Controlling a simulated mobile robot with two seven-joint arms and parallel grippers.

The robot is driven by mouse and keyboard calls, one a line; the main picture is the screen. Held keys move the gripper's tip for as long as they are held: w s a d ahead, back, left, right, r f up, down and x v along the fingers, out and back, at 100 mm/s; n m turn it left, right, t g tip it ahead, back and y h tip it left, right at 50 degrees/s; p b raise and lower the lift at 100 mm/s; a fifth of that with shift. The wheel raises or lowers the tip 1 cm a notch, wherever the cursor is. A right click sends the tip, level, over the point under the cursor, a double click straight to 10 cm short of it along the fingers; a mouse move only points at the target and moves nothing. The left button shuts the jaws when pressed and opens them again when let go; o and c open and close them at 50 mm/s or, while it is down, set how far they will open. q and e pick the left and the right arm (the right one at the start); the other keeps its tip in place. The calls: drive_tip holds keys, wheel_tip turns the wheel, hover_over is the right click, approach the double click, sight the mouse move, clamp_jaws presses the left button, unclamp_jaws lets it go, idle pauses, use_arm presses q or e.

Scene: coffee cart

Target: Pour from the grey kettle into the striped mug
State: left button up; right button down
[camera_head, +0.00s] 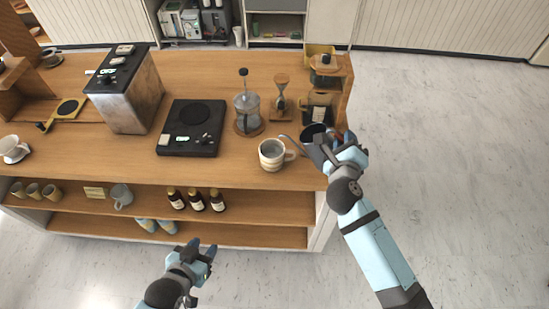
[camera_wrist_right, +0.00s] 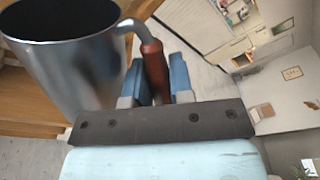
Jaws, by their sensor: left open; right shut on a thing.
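The striped mug (camera_head: 271,155) stands upright on the counter near its front right edge, cream with darker bands. The grey kettle (camera_head: 317,152) is just right of it, with its thin spout reaching left toward the mug; I cannot tell how far it is tilted. In the right wrist view the kettle (camera_wrist_right: 70,65) shows its metal body, dark open top and reddish-brown handle (camera_wrist_right: 155,72). My right gripper (camera_head: 344,143) is shut on that handle, its blue fingers (camera_wrist_right: 160,80) on either side. My left gripper (camera_head: 202,254) is open and empty, in front of the counter.
Behind the mug stand a glass press (camera_head: 247,114) and a wooden-based dripper stand (camera_head: 281,98). A black scale (camera_head: 191,128) and a metal machine (camera_head: 126,95) are left. Bottles (camera_head: 196,201) stand on the shelf below. Counter around the mug's left is clear.

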use_arm(q)
drive_tip(key=shift+a, duration=0.15)
use_arm(e)
drive_tip(key=shift+r, duration=0.1)
idle(0.3)
drive_tip(key=shift+f+b, duration=0.3)
drive_tip(key=shift+b, duration=0.05)
drive_tip(key=shift+f+m+b, duration=0.3)
drive_tip(key=shift+f+b, duration=0.15)
drive_tip(key=shift+b, duration=0.2)
drive_tip(key=shift+d+f+m+t+b, duration=0.1)
drive_tip(key=shift+f+m+t+b, duration=0.2)
drive_tip(key=shift+f+m+b, duration=0.8)
drive_tip(key=shift+s+d+f+m+t+b, duration=0.15)
drive_tip(key=shift+f+m+b, duration=0.35)
drive_tip(key=shift+f+b, duration=1.05)
drive_tip(key=shift+w+f+m+t+b, duration=0.1)
drive_tip(key=shift+f+m+b, duration=0.55)
drive_tip(key=shift+b, duration=1.65)
drive_tip(key=shift+s+d+f+m+t+b, duration=0.15)
drive_tip(key=shift+f+m+b, duration=0.2)
drive_tip(key=shift+f+b, duration=1.25)
use_arm(q)
wheel_tip(320, 180, down, 15)
drive_tip(key=shift+w+d+r+b, duration=0.15)
drive_tip(key=shift+d+b, duration=0.1)
drive_tip(key=shift+b, duration=0.05)
use_arm(e)
drive_tip(key=shift+w+r, duration=0.1)
drive_tip(key=shift+r, duration=0.3)
